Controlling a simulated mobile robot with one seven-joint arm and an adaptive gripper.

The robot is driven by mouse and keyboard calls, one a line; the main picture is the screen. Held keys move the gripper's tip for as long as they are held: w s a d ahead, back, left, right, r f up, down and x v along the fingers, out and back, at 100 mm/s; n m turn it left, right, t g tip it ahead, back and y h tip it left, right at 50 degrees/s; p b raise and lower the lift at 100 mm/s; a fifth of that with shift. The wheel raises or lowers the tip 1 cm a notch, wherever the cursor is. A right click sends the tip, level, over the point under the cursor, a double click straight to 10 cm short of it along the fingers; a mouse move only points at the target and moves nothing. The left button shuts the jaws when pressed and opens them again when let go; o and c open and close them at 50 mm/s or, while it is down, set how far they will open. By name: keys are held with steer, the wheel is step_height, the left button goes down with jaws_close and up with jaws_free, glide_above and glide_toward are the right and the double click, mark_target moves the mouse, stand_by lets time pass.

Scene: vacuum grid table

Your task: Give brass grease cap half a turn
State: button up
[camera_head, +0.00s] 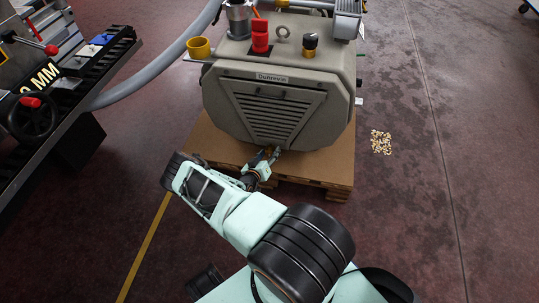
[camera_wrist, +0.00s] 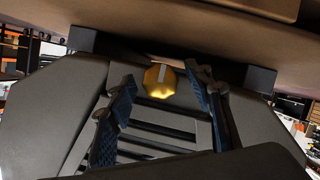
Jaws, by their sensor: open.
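The brass grease cap (camera_wrist: 159,80) is a gold, lobed knob with a pale stripe across its face. In the wrist view it sits at the grey housing's edge, between my fingertips. My gripper (camera_wrist: 161,88) is open, with one blue-padded finger to either side of the cap. I see no clear contact, and cannot tell how deep the fingers reach past it. In the head view my gripper (camera_head: 267,160) is at the low front of the grey Dunrevin pump (camera_head: 225,100). The cap is not discernible there, behind my gripper.
The pump stands on a wooden pallet (camera_head: 312,168). Its top carries a red fitting (camera_head: 260,38), a ring bolt and a black-and-brass cap (camera_head: 310,42). A yellow cup (camera_head: 199,47) is at its left. Small pale pieces (camera_head: 381,142) lie on the floor. A machine with handwheel (camera_head: 33,118) is at left.

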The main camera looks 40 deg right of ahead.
steer(key=shift+w+d+f, duration=0.1)
steer(key=shift+w+d, duration=0.1)
steer(key=shift+d, duration=0.05)
steer(key=shift+c, duration=0.6)
steer(key=c, duration=1)
steer(key=shift+c, duration=0.2)
